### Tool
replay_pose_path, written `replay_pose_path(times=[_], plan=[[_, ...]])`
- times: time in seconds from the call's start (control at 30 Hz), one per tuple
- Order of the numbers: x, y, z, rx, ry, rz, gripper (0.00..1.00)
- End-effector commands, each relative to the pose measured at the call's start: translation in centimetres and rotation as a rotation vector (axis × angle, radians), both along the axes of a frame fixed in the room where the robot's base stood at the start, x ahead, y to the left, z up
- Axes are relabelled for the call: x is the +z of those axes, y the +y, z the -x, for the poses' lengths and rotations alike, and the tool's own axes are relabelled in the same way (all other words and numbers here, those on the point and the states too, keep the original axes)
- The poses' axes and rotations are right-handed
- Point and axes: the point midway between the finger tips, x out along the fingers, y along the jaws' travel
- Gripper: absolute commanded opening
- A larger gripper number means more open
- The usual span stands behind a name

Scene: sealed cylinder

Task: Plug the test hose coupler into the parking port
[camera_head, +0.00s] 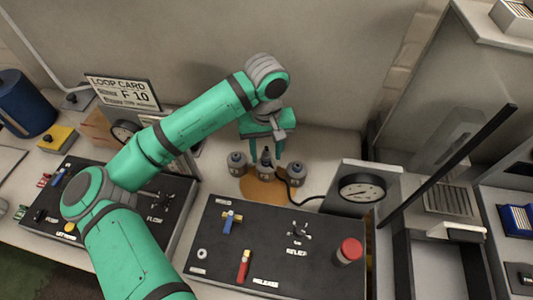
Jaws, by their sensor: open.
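My gripper (267,146) points down at the back of the bench, its two green fingers apart. Between and just below the fingertips is a dark upright fitting (266,159), which looks like the hose coupler; I cannot tell whether the fingers touch it. Two grey round fittings with dark tops stand beside it, one on the left (237,163) and one on the right (295,174). I cannot tell which is the parking port. A black hose (300,203) curves from near the middle and right fittings toward the gauge box. All stand at an orange-tan pad (263,192).
A dark panel (225,265) with a blue-handled valve (227,224), red lever (243,266), relief knob (299,231) and red button (349,251) lies in front. A gauge box (362,187) stands right. The loop card (123,92) stands back left. My arm covers part of the left panel.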

Motion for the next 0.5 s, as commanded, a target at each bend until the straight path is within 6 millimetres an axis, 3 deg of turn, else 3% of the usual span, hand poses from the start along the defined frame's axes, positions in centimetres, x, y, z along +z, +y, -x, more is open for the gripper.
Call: replay_pose_path(times=[0.2, 0.4, 0.5], plan=[[-0.03, -0.01, 0.01, 0.0, 0.0, 0.0, 0.42], [-0.03, -0.01, 0.02, 0.0, 0.001, 0.0, 0.0], [-0.01, -0.01, 0.01, 0.0, 0.001, 0.0, 0.0]])
